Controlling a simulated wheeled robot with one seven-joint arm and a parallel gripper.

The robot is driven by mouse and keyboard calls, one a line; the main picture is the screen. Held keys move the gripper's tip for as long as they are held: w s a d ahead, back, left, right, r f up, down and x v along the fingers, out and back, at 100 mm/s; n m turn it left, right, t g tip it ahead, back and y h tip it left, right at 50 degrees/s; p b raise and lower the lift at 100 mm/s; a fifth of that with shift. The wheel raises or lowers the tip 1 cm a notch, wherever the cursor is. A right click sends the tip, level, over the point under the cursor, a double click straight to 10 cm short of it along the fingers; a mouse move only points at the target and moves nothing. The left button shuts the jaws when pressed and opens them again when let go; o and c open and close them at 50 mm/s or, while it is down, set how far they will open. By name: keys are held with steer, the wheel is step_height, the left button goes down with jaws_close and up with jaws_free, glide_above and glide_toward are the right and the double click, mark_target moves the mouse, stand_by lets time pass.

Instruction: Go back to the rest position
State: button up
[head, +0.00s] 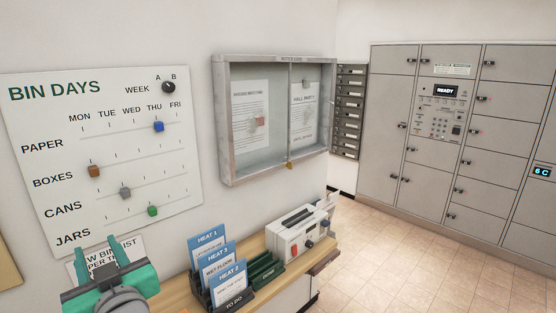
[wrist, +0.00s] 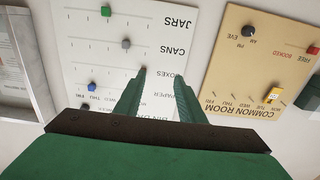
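My gripper (head: 104,248) is at the lower left of the head view, in front of the wall below the Bin Days board (head: 60,120). Its two green fingers stand apart with nothing between them. In the wrist view the open fingertips (wrist: 160,74) point toward the same board, which shows upside down. The fingers look clear of the board, though the exact gap cannot be told. No held object shows.
The board has blue (head: 158,126), brown (head: 94,171), grey (head: 125,193) and green (head: 152,210) sliders. A shelf (head: 180,293) holds blue cards (head: 210,247) and a white device (head: 299,235). A Common Room board (wrist: 245,75) is nearby. Floor (head: 385,260) is clear toward the lockers (head: 390,120).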

steer(key=d+f+m+t+h, duration=0.1)
steer(key=d+f+m+h, duration=0.1)
steer(key=d+f, duration=0.45)
steer(key=w+d+f+m+t+h, duration=0.1)
steer(key=d+f, duration=0.2)
steer(key=f, duration=0.7)
steer(key=d+f+m+h, duration=0.2)
steer(key=d+f, duration=0.2)
steer(key=f, duration=0.4)
steer(key=s+d+f+m+t+h, duration=0.1)
steer(key=s+d+f+m+h, duration=0.25)
steer(key=s+d+f, duration=0.75)
steer(key=s+d+f+h, duration=0.2)
steer(key=s+d, duration=0.2)
steer(key=s, duration=0.6)
steer(key=s+d+f+h, duration=0.2)
steer(key=s+d, duration=0.3)
steer(key=s, duration=0.6)
steer(key=shift+s+f+g, duration=0.25)
steer(key=shift+f+g, duration=0.05)
steer(key=shift+f, duration=0.3)
